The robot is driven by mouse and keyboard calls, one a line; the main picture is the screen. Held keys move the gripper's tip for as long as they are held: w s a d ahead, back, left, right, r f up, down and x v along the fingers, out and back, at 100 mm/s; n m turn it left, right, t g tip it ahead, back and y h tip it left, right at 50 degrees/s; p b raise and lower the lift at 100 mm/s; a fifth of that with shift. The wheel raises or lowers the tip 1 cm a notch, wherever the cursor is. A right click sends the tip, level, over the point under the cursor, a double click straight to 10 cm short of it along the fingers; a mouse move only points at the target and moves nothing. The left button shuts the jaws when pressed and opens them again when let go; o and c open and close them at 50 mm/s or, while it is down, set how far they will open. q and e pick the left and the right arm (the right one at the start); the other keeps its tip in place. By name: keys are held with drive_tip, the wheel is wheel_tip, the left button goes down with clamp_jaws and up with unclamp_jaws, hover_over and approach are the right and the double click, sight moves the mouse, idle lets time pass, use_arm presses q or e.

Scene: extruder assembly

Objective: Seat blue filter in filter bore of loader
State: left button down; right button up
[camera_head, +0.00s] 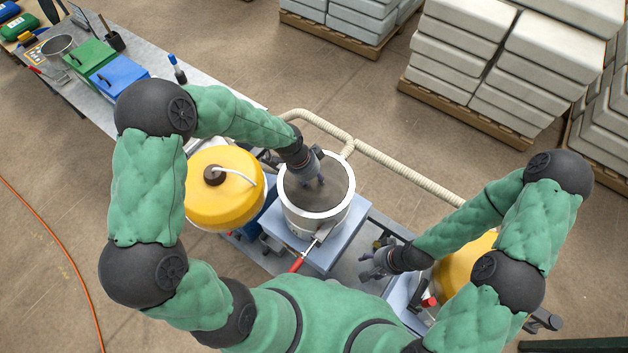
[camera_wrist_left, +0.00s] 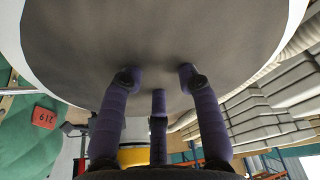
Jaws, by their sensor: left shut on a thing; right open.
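My left gripper (camera_head: 316,180) reaches down into the round white top of the loader (camera_head: 318,228). A grey disc (camera_wrist_left: 160,40) with a pale rim fills the upper left wrist view. The left gripper's fingers (camera_wrist_left: 158,80) are closed in at this disc, around its middle. I take it to be the filter, though it looks grey, not blue; it also shows inside the white rim in the head view (camera_head: 335,173). I cannot tell how deep it sits in the bore. My right gripper (camera_head: 378,262) is open and empty, to the lower right of the loader.
Yellow-topped vessels stand left (camera_head: 220,190) and right of the loader. A ribbed hose (camera_head: 400,172) runs behind it. A red-handled lever (camera_head: 302,257) sticks out in front. The bench at upper left holds a green bin (camera_head: 90,55), a blue bin (camera_head: 120,75) and a round metal sieve (camera_head: 58,44).

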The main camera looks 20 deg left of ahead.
use_arm(q)
drive_tip(key=shift+s+f, duration=0.1)
drive_tip(key=c, duration=0.9)
unclamp_jaws()
drive_tip(key=shift+r, duration=0.35)
drive_tip(key=p+v, duration=0.6)
drive_tip(key=v, duration=0.5)
drive_tip(key=shift+s+a+r+p, duration=0.1)
drive_tip(key=shift+a+r+p, duration=0.05)
drive_tip(key=shift+r+p, duration=0.15)
